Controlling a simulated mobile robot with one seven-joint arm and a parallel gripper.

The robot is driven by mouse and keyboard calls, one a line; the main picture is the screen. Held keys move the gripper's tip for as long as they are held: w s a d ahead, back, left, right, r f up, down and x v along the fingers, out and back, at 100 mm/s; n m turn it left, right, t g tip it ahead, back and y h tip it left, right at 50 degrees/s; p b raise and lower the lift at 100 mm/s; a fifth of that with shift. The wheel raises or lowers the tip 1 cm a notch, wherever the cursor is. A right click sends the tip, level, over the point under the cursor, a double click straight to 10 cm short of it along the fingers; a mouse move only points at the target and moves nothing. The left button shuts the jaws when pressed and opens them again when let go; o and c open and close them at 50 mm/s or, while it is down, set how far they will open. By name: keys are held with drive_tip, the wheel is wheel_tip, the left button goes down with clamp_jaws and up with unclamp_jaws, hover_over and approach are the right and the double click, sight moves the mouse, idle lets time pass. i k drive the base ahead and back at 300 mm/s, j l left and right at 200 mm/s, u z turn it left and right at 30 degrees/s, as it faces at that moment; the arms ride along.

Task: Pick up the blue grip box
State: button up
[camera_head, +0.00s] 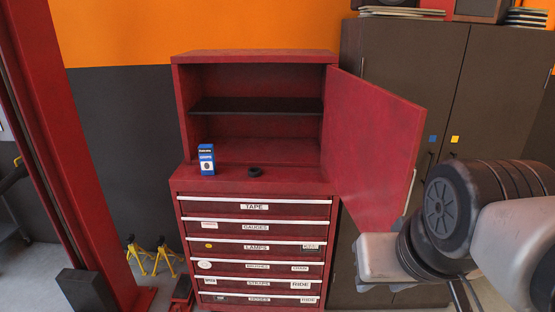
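The blue grip box (207,160) stands upright on top of the red drawer cabinet (180,181), near its left front edge. It is blue with a dark top band, a white label and a dark mark. It sits in front of the open red upper cabinet (180,95). My arm fills the lower right of the view, well to the right of the box and apart from it. My gripper's fingers cannot be made out, so its opening is hidden.
A small black ring (255,171) lies right of the box. The red cabinet door (375,140) swings open toward my arm. Labelled drawers (255,227) below are shut. A red post (60,150) stands left; yellow stands (163,256) are on the floor.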

sight(206, 151)
drive_tip(key=i+j, duration=0.1)
drive_tip(key=i, duration=0.45)
drive_tip(key=i+u, duration=0.4)
drive_tip(key=i+l+u, duration=0.15)
drive_tip(key=i+u, duration=0.35)
drive_tip(key=u, duration=0.3)
